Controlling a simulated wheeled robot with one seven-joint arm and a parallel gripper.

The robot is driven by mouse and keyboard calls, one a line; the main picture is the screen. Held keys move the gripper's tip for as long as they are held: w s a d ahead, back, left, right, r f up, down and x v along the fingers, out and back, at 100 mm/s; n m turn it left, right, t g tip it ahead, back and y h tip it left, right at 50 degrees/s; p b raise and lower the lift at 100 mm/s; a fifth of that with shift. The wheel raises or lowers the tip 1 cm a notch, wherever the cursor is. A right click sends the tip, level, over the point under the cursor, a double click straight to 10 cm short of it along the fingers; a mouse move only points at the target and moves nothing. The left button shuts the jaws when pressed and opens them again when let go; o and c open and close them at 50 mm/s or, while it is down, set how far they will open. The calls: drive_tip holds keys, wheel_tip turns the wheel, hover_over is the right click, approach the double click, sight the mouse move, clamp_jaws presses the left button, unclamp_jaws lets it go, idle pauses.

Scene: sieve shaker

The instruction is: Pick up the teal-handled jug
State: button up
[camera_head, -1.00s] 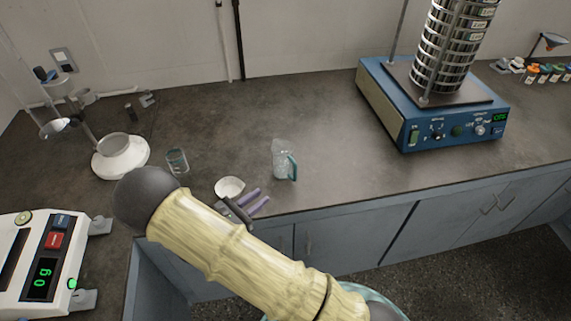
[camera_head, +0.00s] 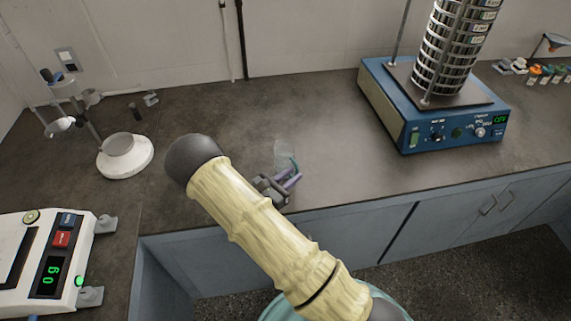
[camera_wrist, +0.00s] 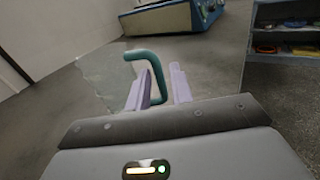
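The clear jug (camera_head: 284,152) with a teal handle stands on the grey-brown bench, near its front edge. Its see-through body fills the left of the wrist view (camera_wrist: 103,78), with the teal handle (camera_wrist: 151,60) on its right side. My gripper (camera_head: 290,178) is at the jug's near side. In the wrist view its two purple fingers (camera_wrist: 157,75) are apart, and the lower part of the handle shows between them. I cannot tell whether either finger touches it. The lower jug is partly hidden by the left finger.
A blue sieve shaker (camera_head: 430,115) stands at the back right. A white round-based stand (camera_head: 125,160) and a scale reading 0 g (camera_head: 50,265) are on the left. The bench between the jug and the shaker is clear. My arm covers part of the front bench.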

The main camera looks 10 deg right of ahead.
drive_tip(key=shift+w+d, duration=0.1)
drive_tip(key=shift+d, duration=0.2)
drive_tip(key=shift+w+p+x, duration=0.25)
drive_tip(key=shift+p+x, duration=0.5)
drive_tip(key=shift+x, duration=1.45)
drive_tip(key=shift+a+f, duration=0.1)
clamp_jaws()
